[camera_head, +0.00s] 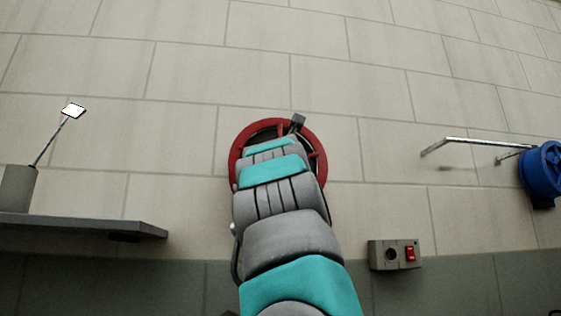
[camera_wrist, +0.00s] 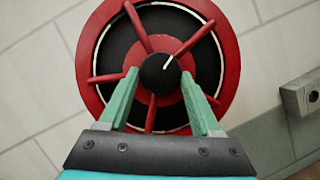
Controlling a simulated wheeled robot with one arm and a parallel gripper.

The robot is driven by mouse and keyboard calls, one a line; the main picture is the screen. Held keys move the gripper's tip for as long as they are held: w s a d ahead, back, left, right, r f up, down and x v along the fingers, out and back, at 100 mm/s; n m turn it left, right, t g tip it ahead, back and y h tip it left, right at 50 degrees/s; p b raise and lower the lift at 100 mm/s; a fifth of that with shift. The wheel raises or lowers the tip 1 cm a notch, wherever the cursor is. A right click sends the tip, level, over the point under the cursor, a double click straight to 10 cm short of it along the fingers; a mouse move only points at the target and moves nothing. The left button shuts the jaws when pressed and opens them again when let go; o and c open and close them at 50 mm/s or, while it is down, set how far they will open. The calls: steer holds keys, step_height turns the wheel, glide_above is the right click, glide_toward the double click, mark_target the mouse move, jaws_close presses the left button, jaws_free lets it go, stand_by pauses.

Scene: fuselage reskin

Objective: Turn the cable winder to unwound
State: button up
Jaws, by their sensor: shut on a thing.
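The cable winder appears to be the red spoked wheel (camera_head: 237,150) on the wall, mostly hidden behind my arm in the head view. In the wrist view its red rim (camera_wrist: 232,60) surrounds a black disc with red spokes. At its centre is a round black knob (camera_wrist: 158,76) with a white pointer line slanting up and right. My gripper (camera_wrist: 161,74) has its two green fingers on either side of this knob and is shut on it. The fingertips are hidden in the head view.
A grey box with a red switch (camera_head: 410,254) is on the wall to the lower right. A blue reel (camera_head: 543,170) and a metal bar (camera_head: 480,142) are at the far right.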

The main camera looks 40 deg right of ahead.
steer(key=shift+w+a+r+m+g+h+p, duration=0.15)
steer(key=shift+m+g+p, duration=0.3)
steer(key=shift+m, duration=0.5)
steer(key=shift+s+a+m+g+h+p, duration=0.1)
steer(key=shift+m+g+h+p, duration=0.15)
steer(key=shift+m+p, duration=0.5)
steer(key=shift+r+m, duration=0.1)
steer(key=shift+m, duration=0.5)
steer(key=shift+r+m+g+p, duration=0.1)
steer(key=shift+m+g+p, duration=0.45)
steer(key=shift+m+p, duration=0.45)
steer(key=shift+r+m+g+p, duration=0.1)
steer(key=shift+m+g+p, duration=0.45)
steer(key=shift+m, duration=0.75)
steer(key=shift+f+m, duration=0.1)
steer(key=shift+m, duration=0.2)
steer(key=o, duration=1.4)
